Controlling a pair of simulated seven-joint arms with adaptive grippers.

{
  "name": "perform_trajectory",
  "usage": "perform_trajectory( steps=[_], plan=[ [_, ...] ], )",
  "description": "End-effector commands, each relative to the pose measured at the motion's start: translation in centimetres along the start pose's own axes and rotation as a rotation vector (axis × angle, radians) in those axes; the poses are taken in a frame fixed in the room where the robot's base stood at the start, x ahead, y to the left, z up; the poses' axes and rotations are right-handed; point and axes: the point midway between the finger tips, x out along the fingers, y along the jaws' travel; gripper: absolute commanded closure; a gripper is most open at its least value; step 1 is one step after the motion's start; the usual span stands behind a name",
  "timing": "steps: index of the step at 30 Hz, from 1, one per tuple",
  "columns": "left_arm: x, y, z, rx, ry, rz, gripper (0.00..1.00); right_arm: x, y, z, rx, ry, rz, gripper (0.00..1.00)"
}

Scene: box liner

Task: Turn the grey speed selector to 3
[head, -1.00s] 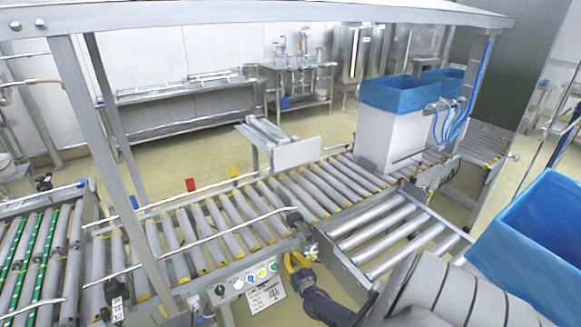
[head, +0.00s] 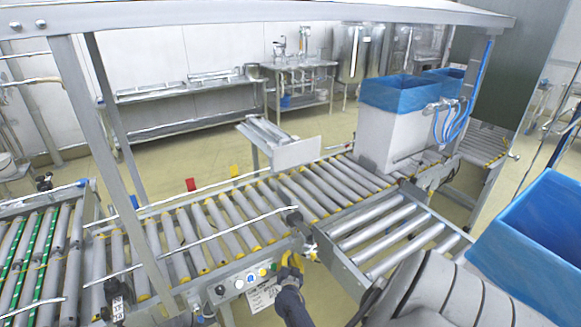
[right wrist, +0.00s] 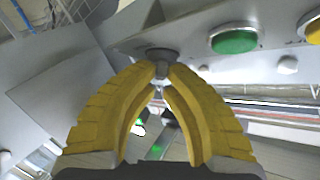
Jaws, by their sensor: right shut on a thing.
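The grey speed selector (right wrist: 163,54) is a small round knob on the grey control panel, at the top middle of the right wrist view. My right gripper (right wrist: 161,70) has its yellow fingers closed on it, one on each side. In the head view my right gripper (head: 291,262) is at the right end of the panel and hides the selector. No scale or number of the selector can be read, so its setting cannot be told. My left gripper is not in view.
A green button (right wrist: 234,41) sits right beside the selector in the wrist view. A yellow button (head: 262,272) and a black knob (head: 220,290) are farther along the panel. A roller conveyor (head: 215,240) runs behind it. A blue-lined box (head: 390,135) stands on the far rollers.

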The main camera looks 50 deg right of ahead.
Motion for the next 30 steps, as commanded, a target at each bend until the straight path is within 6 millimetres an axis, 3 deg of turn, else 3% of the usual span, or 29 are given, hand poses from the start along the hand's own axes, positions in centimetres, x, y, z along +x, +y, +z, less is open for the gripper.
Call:
perform_trajectory(
  steps=[14, 15, 21, 30],
  plan=[
    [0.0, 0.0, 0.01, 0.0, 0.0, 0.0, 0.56, -0.09, -0.04, 0.25, 0.008, -0.005, 0.01, 1.0],
    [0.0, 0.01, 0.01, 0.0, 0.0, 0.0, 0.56, -0.09, -0.04, 0.25, 0.008, -0.005, 0.01, 0.9],
    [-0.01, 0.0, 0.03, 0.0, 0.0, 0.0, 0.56, -0.06, -0.04, 0.19, 0.008, -0.004, 0.01, 0.67],
    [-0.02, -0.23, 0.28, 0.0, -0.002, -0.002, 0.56, -0.23, -0.03, 0.1, 0.009, -0.002, 0.01, 0.67]
  ],
)
